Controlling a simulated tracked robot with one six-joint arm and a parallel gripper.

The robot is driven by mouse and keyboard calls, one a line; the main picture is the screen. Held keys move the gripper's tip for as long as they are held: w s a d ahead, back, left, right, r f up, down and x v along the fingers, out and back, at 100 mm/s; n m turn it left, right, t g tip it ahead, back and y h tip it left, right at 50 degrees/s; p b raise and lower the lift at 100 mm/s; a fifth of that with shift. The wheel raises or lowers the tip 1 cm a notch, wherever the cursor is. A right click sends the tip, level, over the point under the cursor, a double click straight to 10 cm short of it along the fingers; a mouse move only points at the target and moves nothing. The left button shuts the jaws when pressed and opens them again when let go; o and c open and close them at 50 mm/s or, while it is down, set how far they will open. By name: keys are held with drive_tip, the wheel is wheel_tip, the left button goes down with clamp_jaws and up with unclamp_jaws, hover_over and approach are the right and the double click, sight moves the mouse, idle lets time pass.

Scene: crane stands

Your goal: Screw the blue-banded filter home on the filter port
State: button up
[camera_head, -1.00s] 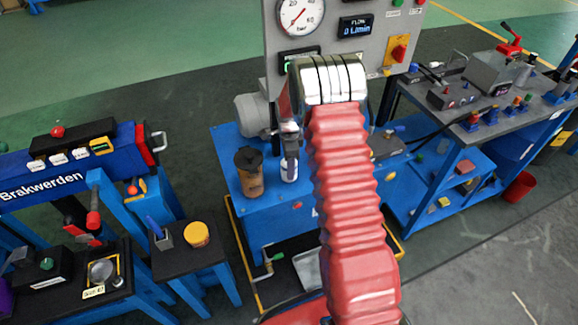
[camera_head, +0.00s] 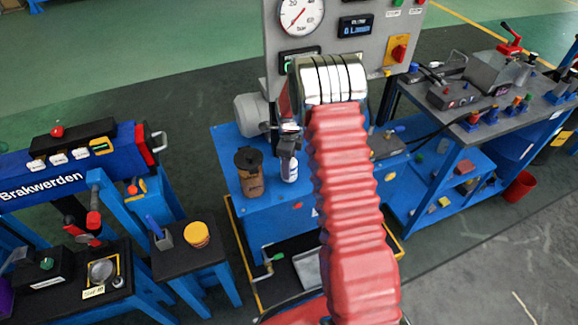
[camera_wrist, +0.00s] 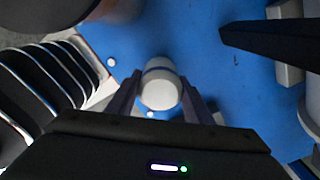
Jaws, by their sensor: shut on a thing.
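The blue-banded filter is a white cylinder (camera_wrist: 161,90) with a dark blue band in the wrist view. My gripper (camera_wrist: 160,84) is shut on it, one finger on each side. In the head view the filter (camera_head: 290,170) hangs upright below my gripper (camera_head: 289,150), over the left part of the blue bench (camera_head: 270,208). I cannot make out the filter port in either view. I cannot tell whether the filter touches it.
A brown cup with a dark lid (camera_head: 250,172) stands close left of the filter. A grey gauge panel (camera_head: 335,40) rises behind. A small black-topped table with a yellow-lidded jar (camera_head: 197,235) is at left. A loaded workbench (camera_head: 480,110) stands at right.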

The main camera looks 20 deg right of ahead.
drive_tip(key=shift+m, duration=0.3)
drive_tip(key=shift+m, duration=2.4)
drive_tip(key=o, duration=1.4)
drive_tip(key=shift+c, duration=0.2)
drive_tip(key=shift+c, duration=0.8)
drive_tip(key=shift+n, duration=0.3)
drive_tip(key=n, duration=0.3)
drive_tip(key=shift+n, duration=0.8)
